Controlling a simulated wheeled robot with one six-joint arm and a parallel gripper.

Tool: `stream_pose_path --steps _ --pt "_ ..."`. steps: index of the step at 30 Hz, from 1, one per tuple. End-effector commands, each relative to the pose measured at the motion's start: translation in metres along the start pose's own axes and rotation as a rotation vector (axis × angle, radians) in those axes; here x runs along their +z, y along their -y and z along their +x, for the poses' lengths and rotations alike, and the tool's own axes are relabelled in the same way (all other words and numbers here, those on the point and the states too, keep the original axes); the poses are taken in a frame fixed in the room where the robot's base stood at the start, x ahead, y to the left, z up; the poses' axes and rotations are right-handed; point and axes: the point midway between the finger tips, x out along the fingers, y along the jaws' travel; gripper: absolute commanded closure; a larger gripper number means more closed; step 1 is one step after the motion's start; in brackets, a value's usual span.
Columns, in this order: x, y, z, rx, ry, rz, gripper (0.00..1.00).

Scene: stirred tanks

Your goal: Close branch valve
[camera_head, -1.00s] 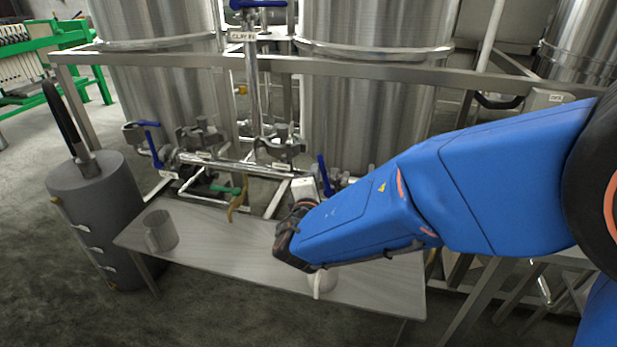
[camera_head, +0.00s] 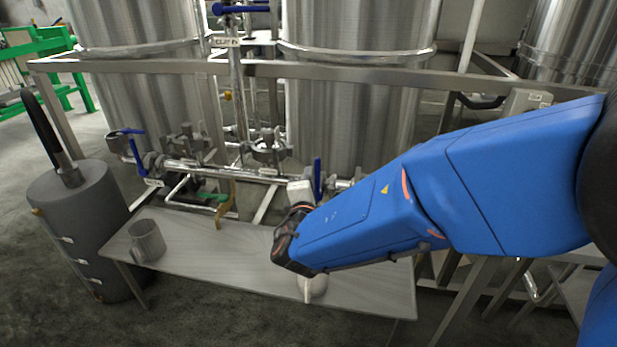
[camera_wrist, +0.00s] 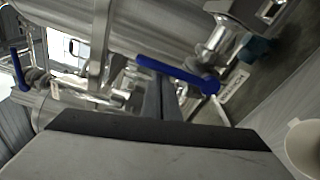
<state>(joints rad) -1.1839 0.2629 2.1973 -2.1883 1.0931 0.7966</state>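A blue valve lever (camera_wrist: 178,74) lies across the middle of the wrist view, with a white tag beside its pivot. My gripper (camera_wrist: 163,82) shows two narrow grey fingers close together, tips at or just short of this lever; I see nothing clearly held. In the head view my gripper is hidden behind my blue arm. There, a blue lever (camera_head: 317,176) stands upright on the pipe just beyond my wrist. Another blue-handled valve (camera_head: 135,150) is at the left end of the pipe. I cannot tell which lever is the branch valve; the small tags are unreadable.
A low grey table (camera_head: 190,268) stands before the pipework, bearing a grey mug (camera_head: 146,241) and a white vessel (camera_head: 315,288) under my arm. A grey cylinder (camera_head: 85,225) stands left. A steel frame rail (camera_head: 330,71) crosses before the tanks.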

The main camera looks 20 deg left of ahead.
Motion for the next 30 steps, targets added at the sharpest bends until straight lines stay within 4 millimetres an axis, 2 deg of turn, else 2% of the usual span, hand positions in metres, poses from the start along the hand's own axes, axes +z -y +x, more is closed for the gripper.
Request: stream_pose_path --steps 7,16,30 --pt "-0.002 -0.001 0.003 0.0 0.006 0.001 1.0" --pt "-0.03 -0.007 0.016 -0.003 0.011 0.001 1.0" --pt "-0.03 -0.005 -0.059 -0.002 0.008 -0.001 1.0"
